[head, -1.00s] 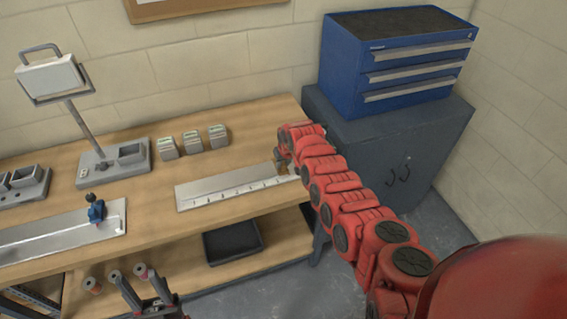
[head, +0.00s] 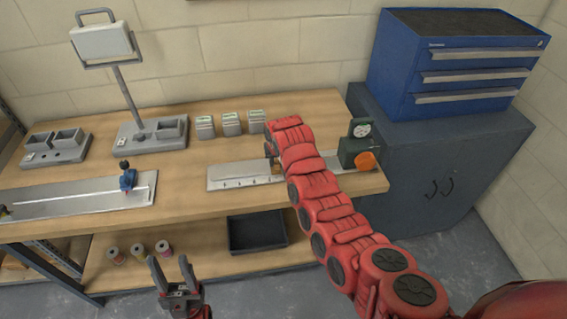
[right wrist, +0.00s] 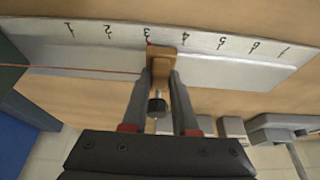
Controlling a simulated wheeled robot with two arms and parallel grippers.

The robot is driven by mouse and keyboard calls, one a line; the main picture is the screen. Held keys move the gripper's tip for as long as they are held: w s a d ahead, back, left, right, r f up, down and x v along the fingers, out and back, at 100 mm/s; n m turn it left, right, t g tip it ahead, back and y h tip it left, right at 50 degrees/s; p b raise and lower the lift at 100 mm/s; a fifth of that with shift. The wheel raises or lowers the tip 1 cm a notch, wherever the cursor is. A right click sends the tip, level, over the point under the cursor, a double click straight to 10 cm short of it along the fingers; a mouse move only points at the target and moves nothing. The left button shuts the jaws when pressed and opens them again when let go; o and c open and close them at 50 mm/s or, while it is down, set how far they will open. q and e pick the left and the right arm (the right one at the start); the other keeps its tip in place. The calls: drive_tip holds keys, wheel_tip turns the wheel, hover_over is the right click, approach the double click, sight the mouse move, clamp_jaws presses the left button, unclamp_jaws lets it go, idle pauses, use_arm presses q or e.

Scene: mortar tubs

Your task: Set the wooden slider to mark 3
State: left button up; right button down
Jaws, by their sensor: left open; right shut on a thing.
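My right gripper (right wrist: 161,80) is shut on the slider, one finger on each side. The slider's left edge, with a small red tip, is at the number 3; its body lies between 3 and 4. In the head view the rail (head: 232,180) lies at the bench's front right, and the slider (head: 273,161) is partly hidden by my right arm. My left gripper (head: 172,274) is open and empty, in front of the bench.
A dark green dial gauge (head: 349,148) with an orange knob (head: 365,161) stands at the rail's right end. Several grey blocks (head: 231,124) stand behind the rail. A second rail with a blue clamp (head: 128,180) lies at left. A black tray (head: 258,233) is on the lower shelf.

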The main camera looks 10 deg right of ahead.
drive_tip(key=c, duration=0.7)
unclamp_jaws()
drive_tip(key=shift+p+v, duration=0.3)
drive_tip(key=shift+v, duration=8.4)
drive_tip(key=shift+w, duration=0.1)
